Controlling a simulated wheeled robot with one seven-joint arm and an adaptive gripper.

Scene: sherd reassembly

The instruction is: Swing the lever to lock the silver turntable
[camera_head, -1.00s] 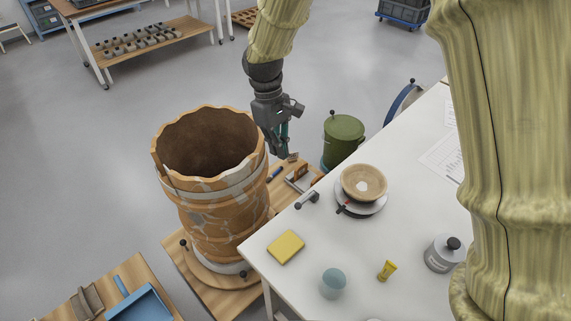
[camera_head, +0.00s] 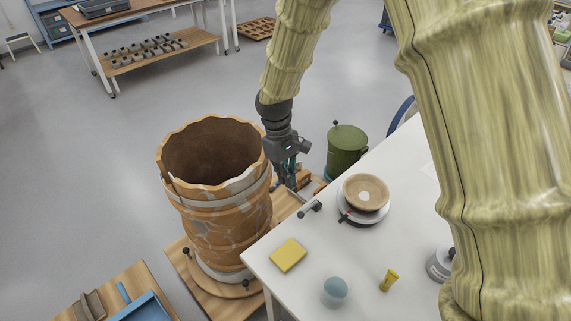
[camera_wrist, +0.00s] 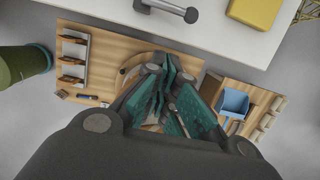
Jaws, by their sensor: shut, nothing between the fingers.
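A silver-grey disc (camera_head: 381,213), which looks like the silver turntable, stands on the white table under a tan bowl (camera_head: 366,190). A small dark lever with a red part (camera_head: 346,215) shows at its left front edge; its exact setting is too small to tell. My gripper (camera_head: 291,183) is apart from both, left of them beyond the table edge, low between the big jar and the green bin. Its fingers are shut and empty, pointing down over a wooden board; they also show in the wrist view (camera_wrist: 170,75). The turntable is not seen in the wrist view.
A large patched jar (camera_head: 220,205) stands close left of my gripper on a round base with black knobs. The table edge, with a silver handle-like fitting (camera_head: 309,209), is close on the right. A green lidded bin (camera_head: 346,148) stands behind. A yellow sponge (camera_head: 288,255) lies on the table.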

